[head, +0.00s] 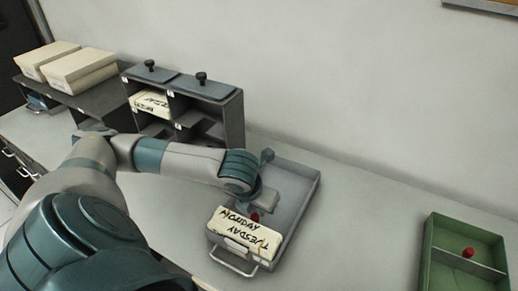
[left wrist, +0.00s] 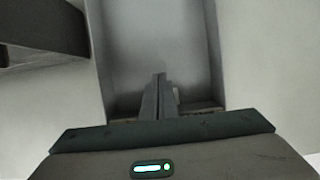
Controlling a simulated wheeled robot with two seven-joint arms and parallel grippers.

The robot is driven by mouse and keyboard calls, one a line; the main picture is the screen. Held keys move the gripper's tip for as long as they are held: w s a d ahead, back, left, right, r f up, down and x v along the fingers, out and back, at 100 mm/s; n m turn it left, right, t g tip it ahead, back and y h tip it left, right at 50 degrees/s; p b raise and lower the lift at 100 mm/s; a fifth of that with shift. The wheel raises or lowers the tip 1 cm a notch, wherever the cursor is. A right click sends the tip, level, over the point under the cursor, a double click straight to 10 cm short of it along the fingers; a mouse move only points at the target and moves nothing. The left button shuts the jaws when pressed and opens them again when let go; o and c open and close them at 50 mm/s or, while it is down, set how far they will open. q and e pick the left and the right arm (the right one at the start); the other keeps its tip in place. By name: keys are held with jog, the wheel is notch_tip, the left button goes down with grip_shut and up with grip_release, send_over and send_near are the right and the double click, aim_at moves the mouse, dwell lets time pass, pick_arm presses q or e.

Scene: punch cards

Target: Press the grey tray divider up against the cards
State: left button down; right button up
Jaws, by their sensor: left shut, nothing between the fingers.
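The grey tray (head: 303,190) lies on the counter with a wire handle at its near end. A block of cream cards (head: 243,236) marked MONDAY and TUESDAY sits in its near end. A red knob (head: 255,217) shows just behind the cards; the divider under it is mostly hidden, so I cannot tell whether it touches them. My left gripper (head: 263,203) is low over the tray, behind the cards and close to the knob. In the left wrist view its fingers (left wrist: 160,90) are shut and empty, over the tray floor (left wrist: 155,40). My right gripper is out of view.
A green tray (head: 430,250) with a red-knobbed divider (head: 468,253) stands at the right. A dark pigeonhole rack (head: 235,118) and cream boxes (head: 85,68) stand at the back left. The counter between the trays is clear.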

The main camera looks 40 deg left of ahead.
aim_at(255, 216)
pick_arm(q)
jog(key=shift+p+v, duration=0.7)
jog(key=shift+v, duration=0.75)
jog(key=shift+s+r+p, duration=0.15)
jog(key=shift+r+p, duration=0.25)
jog(key=shift+r, duration=0.1)
jog(key=p+v, duration=0.2)
jog(key=shift+s+r+p, duration=0.1)
jog(key=shift+r+p, duration=0.2)
jog(key=shift+p, duration=0.05)
jog(key=p+v, duration=0.2)
jog(key=p, duration=0.2)
jog(key=shift+s+r, duration=0.15)
jog(key=shift+r, duration=0.05)
jog(key=shift+d, duration=0.1)
